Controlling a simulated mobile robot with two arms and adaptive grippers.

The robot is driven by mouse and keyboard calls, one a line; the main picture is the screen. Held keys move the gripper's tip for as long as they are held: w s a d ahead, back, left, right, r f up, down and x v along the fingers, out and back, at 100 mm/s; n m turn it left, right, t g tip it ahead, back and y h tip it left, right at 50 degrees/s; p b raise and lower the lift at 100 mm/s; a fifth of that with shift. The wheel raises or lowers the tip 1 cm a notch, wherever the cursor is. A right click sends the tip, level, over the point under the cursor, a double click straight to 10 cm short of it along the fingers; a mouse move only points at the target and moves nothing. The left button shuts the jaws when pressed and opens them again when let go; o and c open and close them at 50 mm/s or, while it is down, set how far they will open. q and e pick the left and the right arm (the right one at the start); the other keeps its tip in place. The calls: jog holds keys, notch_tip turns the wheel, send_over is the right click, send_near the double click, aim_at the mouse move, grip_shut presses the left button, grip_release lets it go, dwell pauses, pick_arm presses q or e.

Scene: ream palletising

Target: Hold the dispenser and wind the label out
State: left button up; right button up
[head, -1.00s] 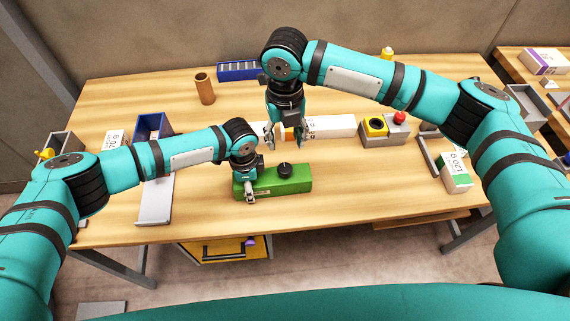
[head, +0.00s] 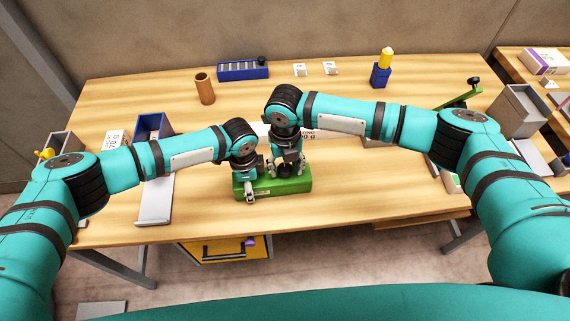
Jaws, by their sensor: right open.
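The dispenser is a green box (head: 292,186) with a black knob (head: 284,170) on top, standing near the front middle of the table. My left gripper (head: 250,192) is at the left end of the green box, close against its front side; its fingers are small and partly hidden, so I cannot tell whether they grip it. My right gripper (head: 288,168) points down over the black knob, with its open fingers on either side of the knob. The knob is partly hidden by the fingers. I see no label coming out of the box.
A white carton (head: 325,132) lies behind the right gripper, partly hidden. A blue tray (head: 243,70), a brown cup (head: 204,88) and a blue block with a yellow top (head: 381,76) stand at the back. A grey plate (head: 157,203) lies left.

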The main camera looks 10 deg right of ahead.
jog(key=shift+c, duration=0.3)
jog(key=c, duration=0.8)
jog(key=shift+c, duration=0.2)
